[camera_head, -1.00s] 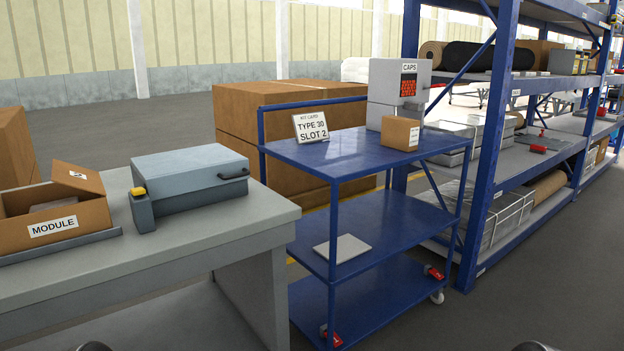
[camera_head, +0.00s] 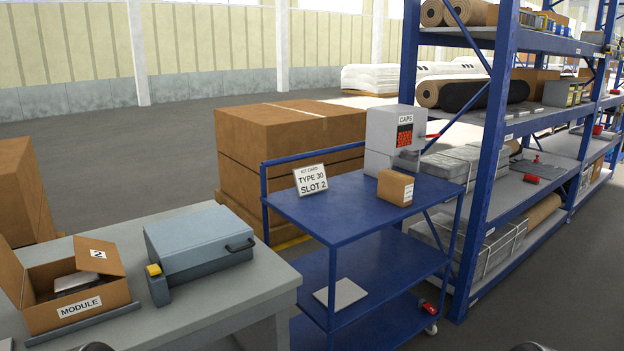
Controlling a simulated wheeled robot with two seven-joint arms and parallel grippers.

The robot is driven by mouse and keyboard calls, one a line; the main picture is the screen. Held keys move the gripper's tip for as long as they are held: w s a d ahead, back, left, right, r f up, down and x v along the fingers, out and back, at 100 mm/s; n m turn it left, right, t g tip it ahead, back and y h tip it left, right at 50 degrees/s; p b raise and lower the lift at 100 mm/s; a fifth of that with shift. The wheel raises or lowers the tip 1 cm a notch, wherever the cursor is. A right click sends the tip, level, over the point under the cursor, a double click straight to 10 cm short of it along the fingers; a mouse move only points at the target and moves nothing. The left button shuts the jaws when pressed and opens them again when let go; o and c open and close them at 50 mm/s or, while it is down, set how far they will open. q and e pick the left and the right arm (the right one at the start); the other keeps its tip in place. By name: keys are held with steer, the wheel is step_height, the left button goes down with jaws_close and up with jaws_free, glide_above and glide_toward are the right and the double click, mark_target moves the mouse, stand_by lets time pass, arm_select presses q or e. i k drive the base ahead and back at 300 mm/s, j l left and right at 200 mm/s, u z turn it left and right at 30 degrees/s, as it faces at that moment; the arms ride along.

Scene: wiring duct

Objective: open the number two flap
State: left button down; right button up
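A brown cardboard box labelled MODULE (camera_head: 78,306) stands on the grey workbench at the lower left, its top at least partly open. A flap marked 2 (camera_head: 97,254) rises at a slant along the box's back right side. Another flap (camera_head: 11,272) sticks up at the box's left side. A grey item (camera_head: 75,282) lies inside, partly hidden by the walls. Only small dark rounded parts of mine show at the bottom edge. Neither gripper's fingers show, and nothing of mine touches the box.
A grey lidded case (camera_head: 198,245) stands right of the box on the workbench (camera_head: 225,305). Blue shelving (camera_head: 485,170) stands right.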

mark_target(91, 255)
steer(key=u, duration=1.6)
steer(key=i+j, duration=0.1)
steer(key=j, duration=0.25)
steer(key=j+u, duration=0.15)
steer(key=j, duration=0.2)
steer(key=i+j, duration=0.15)
steer(key=j, duration=0.2)
steer(key=i+j+u, duration=0.1)
steer(key=j, duration=0.25)
